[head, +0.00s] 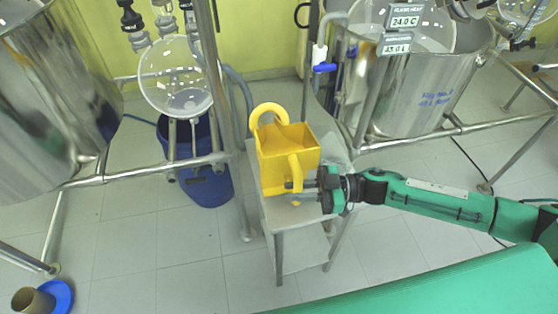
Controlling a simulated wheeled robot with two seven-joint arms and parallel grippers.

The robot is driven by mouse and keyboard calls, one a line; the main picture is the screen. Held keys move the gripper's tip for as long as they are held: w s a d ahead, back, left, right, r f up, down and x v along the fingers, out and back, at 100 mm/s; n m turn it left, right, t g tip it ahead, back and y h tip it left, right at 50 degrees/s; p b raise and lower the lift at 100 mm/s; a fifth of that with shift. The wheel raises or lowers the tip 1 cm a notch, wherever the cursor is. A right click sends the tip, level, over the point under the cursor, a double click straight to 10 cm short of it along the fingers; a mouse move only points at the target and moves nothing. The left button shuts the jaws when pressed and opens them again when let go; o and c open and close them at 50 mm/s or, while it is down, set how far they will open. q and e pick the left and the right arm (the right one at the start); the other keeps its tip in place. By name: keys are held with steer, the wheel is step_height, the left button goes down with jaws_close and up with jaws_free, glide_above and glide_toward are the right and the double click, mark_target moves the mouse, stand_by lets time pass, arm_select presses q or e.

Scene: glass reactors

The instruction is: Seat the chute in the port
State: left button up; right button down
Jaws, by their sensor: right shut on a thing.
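A yellow, open-topped, box-like piece (280,150), which I take for the chute, is over a small metal side table in the middle of the head view. It has a round ring at its back left and an upright handle on its front. My right gripper (312,185) comes in from the right and is shut on the front handle of the chute. I cannot tell whether the chute rests on the table or is held just above it. I cannot make out the port. My left gripper is not in view.
The metal table (300,218) has bare top in front of the chute. Steel vessels stand left (50,110) and right (415,95) in pipe frames. A glass flask (175,80) hangs above a blue bin (205,185). A brown tube with a blue disc (58,296) is at the lower left.

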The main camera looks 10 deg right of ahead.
steer(key=s+r+p, duration=0.2)
steer(key=s+p, duration=0.4)
steer(key=s, duration=0.8)
steer(key=shift+d, duration=0.2)
